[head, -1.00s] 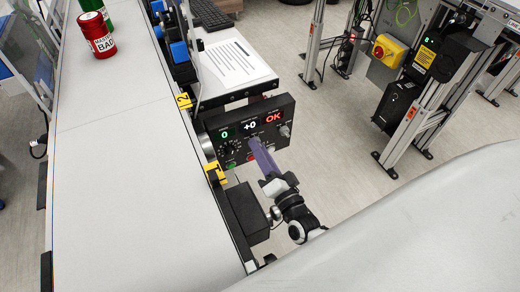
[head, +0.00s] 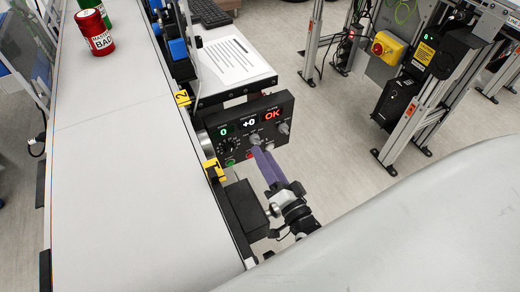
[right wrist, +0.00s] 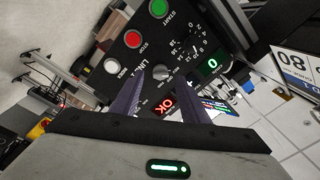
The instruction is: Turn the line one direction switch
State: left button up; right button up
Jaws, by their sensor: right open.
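The line one control panel (head: 222,150) is a black box beside the belt, with displays reading 0, +0 and OK. In the right wrist view the panel (right wrist: 118,50) carries a LINE 1 label, green, red and white buttons and a scaled dial. A grey knob (right wrist: 162,73) sits in its middle, and also shows in the head view (head: 255,140); I take it for the direction switch. My right gripper (head: 263,150) has purple fingers pointing at the panel. In the wrist view the gripper (right wrist: 161,78) is open, its fingertips apart on either side of the knob. Contact cannot be told.
The pale belt (head: 125,180) runs along the left, with a red can (head: 97,33) at its far end. A table with a paper sheet (head: 235,60) is behind the panel. A frame with a yellow switch box (head: 388,47) stands at the right. Floor between is clear.

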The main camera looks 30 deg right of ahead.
jog(key=s, duration=0.6)
jog(key=shift+s+a+f, duration=0.2)
jog(key=shift+s+f, duration=0.05)
jog(key=shift+s, duration=0.05)
